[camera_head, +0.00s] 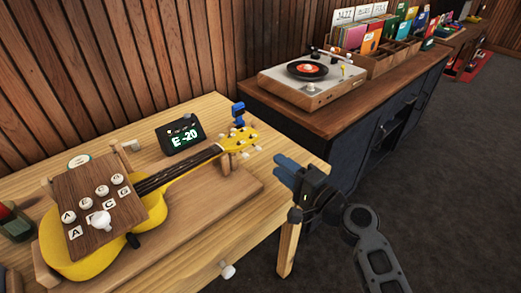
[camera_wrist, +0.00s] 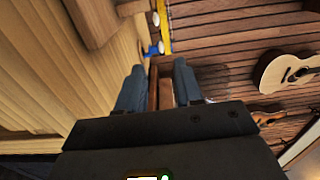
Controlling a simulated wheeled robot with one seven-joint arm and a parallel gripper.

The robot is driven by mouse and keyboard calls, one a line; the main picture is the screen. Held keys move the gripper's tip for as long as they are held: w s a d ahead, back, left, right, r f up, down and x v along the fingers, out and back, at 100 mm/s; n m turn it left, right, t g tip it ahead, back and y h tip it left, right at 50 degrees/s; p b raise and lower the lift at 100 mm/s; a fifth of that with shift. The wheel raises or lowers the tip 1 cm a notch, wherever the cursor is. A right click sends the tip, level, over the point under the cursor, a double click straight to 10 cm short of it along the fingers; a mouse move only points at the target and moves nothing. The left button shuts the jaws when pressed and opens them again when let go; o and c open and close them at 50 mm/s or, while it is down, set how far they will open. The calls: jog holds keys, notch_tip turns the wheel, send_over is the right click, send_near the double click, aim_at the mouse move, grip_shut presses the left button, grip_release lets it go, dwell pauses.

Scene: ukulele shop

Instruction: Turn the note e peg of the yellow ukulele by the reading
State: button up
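The yellow ukulele (camera_head: 85,262) lies on a wooden cradle (camera_head: 215,212) on the table. Its yellow headstock (camera_head: 240,139) points right, with several pale pegs along its edges; I cannot tell which is the E peg. A tuner display (camera_head: 180,134) behind the neck reads "E -20". My gripper (camera_head: 284,164) is to the right of the headstock, apart from it, near the table's right edge. In the wrist view my gripper (camera_wrist: 158,82) has its two blue fingers apart with nothing held. The headstock (camera_wrist: 165,32) and a pale peg (camera_wrist: 156,19) show beyond the fingertips.
A brown board (camera_head: 82,187) with lettered white knobs covers part of the ukulele's body. A small blue object (camera_head: 238,113) stands by the headstock. A dark cabinet (camera_head: 375,140) with a turntable (camera_head: 312,80) is behind. Open floor (camera_head: 455,190) lies to the right.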

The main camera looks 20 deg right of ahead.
aim_at(260, 150)
jog(key=shift+x, duration=0.8)
jog(key=p+x, duration=0.1)
jog(key=x, duration=0.5)
jog(key=shift+w, duration=0.25)
jog(key=shift+c, duration=0.3)
grip_shut()
